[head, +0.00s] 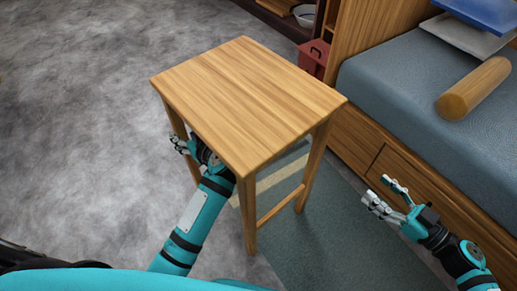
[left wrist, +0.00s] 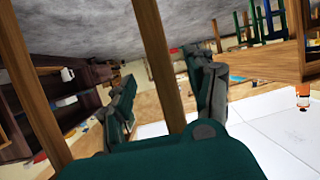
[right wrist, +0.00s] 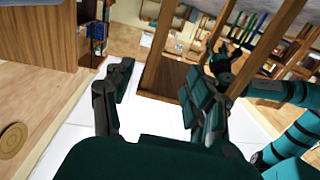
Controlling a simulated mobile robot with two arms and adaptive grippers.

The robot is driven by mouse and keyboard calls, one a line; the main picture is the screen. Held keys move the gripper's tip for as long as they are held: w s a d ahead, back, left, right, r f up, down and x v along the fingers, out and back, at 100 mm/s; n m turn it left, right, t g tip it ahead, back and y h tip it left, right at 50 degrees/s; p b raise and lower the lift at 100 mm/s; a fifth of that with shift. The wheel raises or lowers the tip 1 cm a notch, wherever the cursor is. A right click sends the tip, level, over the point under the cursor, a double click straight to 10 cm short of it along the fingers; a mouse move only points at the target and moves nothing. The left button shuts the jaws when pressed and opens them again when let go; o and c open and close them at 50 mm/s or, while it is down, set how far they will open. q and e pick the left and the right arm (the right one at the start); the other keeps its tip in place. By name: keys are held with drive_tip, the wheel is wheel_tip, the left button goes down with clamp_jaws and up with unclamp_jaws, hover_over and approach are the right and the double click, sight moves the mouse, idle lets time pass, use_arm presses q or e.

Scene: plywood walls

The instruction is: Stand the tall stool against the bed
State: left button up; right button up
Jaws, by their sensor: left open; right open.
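The tall stool (head: 245,95) is wooden with a square top and stands upright on the floor, its front right leg partly on a grey-green rug. The bed (head: 415,75) is at the right, with a blue-grey mattress on a wooden base; a gap separates it from the stool. My left gripper (head: 178,143) is open beside the stool's left leg, under the top. In the left wrist view a stool leg (left wrist: 160,60) appears between its fingers; contact cannot be told. My right gripper (head: 376,188) is open and empty, right of the stool, near the bed's side.
A wooden roll (head: 473,88) and cushions (head: 465,37) lie on the bed. A red box (head: 314,57) stands behind the stool near the bed's end, beside dark shelving (head: 285,18). The rug (head: 325,235) covers floor between stool and bed. Grey floor at left is clear.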

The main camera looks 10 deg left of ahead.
sight(183, 129)
use_arm(q)
drive_tip(key=shift+d, duration=0.15)
use_arm(e)
drive_tip(key=shift+r, duration=0.1)
use_arm(q)
drive_tip(key=x, duration=0.7)
drive_tip(key=shift+w+f, duration=0.15)
drive_tip(key=shift+f, duration=0.05)
use_arm(e)
drive_tip(key=x, duration=1.7)
drive_tip(key=shift+a, duration=0.2)
use_arm(q)
drive_tip(key=c, duration=1.1)
use_arm(e)
drive_tip(key=c, duration=1.1)
use_arm(q)
clamp_jaws()
use_arm(e)
drive_tip(key=shift+a, duration=0.1)
clamp_jaws()
drive_tip(key=shift+s, duration=0.1)
